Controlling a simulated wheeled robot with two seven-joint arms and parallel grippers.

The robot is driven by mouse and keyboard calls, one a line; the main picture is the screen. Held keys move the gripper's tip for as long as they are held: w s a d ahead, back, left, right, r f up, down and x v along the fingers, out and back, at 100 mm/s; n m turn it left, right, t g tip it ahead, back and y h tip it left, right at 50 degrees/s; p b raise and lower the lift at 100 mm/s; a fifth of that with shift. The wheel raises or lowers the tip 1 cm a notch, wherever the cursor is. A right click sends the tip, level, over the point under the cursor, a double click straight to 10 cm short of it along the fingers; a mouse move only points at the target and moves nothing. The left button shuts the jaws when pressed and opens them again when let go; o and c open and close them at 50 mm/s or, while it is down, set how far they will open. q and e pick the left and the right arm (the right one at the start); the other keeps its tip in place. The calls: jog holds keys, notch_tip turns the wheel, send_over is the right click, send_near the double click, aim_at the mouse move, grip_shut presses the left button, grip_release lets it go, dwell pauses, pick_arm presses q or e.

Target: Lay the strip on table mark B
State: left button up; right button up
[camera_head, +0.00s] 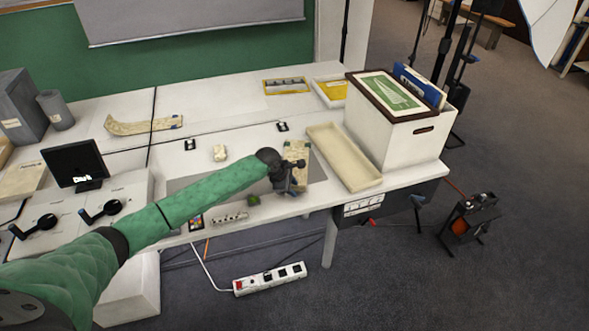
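My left gripper (291,182) is over the front right of the white table (245,133), at the end of my green-sleeved arm. A flat, beige, patterned strip-like piece (297,151) lies right beside and partly behind it. I cannot tell whether the fingers touch it or how far they are apart. My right gripper is out of view.
A long cream tray (343,158) lies right of the gripper. A white archival box (398,137) with a framed green picture stands beyond it. A small cream block (220,153) is left of the gripper. A black screen (75,163) stands at left. The back middle is clear.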

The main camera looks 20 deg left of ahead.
pick_arm(q)
jog(key=shift+c, duration=0.2)
grip_shut()
dwell(0.5)
